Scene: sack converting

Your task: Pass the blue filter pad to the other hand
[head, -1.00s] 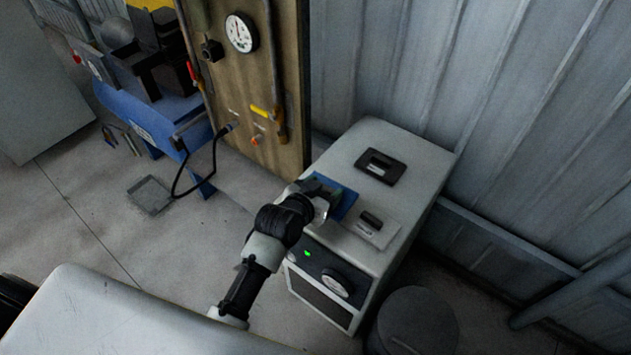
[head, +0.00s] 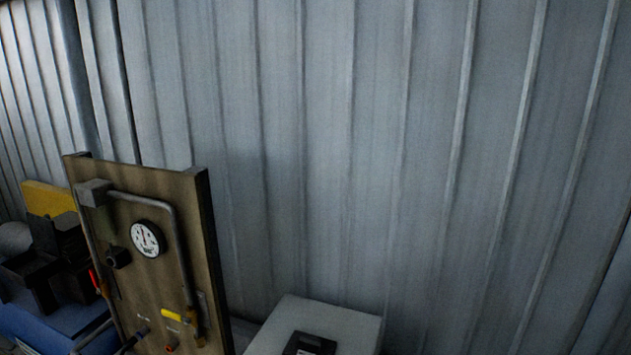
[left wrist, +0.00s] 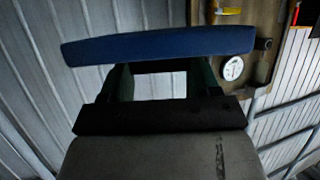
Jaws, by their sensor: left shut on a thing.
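The blue filter pad (left wrist: 158,44) lies across the top of the left wrist view as a long, slightly bowed blue strip, seen nearly edge-on. My left gripper (left wrist: 160,70) is shut on it, with its two dark green fingers reaching up to the pad from a black bar. The parts of the fingers beyond the pad are hidden. The head view shows neither the pad nor either gripper. My right gripper is in no view.
In the head view a brown panel (head: 165,205) with a gauge (head: 148,239), pipes and valves stands at the left. A pale cabinet (head: 350,325) with a black handle is at the bottom. A corrugated metal wall (head: 400,150) fills the back. Blue machinery (head: 60,325) stands far left.

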